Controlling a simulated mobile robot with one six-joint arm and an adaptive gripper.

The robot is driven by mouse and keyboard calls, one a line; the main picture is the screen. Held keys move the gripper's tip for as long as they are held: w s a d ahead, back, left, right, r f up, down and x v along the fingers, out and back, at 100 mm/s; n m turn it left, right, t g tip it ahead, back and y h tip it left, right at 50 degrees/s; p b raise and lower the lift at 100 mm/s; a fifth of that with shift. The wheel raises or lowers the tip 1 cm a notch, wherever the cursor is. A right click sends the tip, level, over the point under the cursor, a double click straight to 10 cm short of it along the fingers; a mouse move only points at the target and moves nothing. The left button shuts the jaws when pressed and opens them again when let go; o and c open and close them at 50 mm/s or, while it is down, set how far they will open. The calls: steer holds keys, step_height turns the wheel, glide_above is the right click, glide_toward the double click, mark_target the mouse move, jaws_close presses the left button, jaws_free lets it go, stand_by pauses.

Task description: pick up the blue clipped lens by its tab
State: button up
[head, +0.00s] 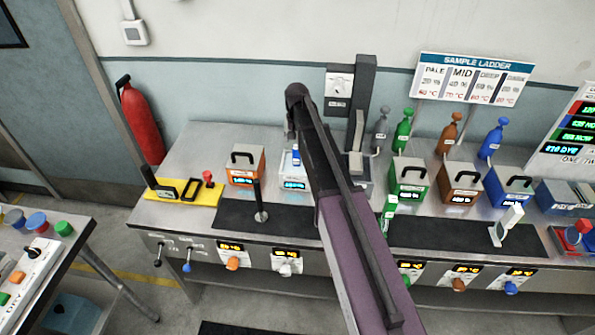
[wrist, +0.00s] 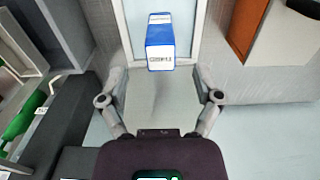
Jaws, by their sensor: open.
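A small blue piece with white faces and a dark printed label (wrist: 160,44) is in the wrist view, just beyond my fingertips. It appears to be the blue clipped lens, though no clip or tab can be made out clearly. In the head view a small blue-and-white piece (head: 296,157) stands at the back of a white box, left of my arm, and looks like the same thing. My gripper (wrist: 160,76) is open and empty, with one finger to each side of the line to the piece. In the head view my arm largely hides the gripper.
The white box (head: 294,184) has an orange box (head: 245,166) to its left. Green (head: 409,181), brown (head: 459,183) and blue (head: 508,188) boxes stand right of my arm. A dark upright post (head: 362,90) rises behind. A black handle (head: 259,203) stands in front.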

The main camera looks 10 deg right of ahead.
mark_target(297, 147)
steer(key=shift+f, duration=0.5)
steer(key=shift+b, duration=0.35)
steer(key=shift+w+f+b, duration=0.1)
steer(key=shift+f+b, duration=2.4)
steer(key=shift+f, duration=0.1)
steer(key=shift+c, duration=0.2)
jaws_close()
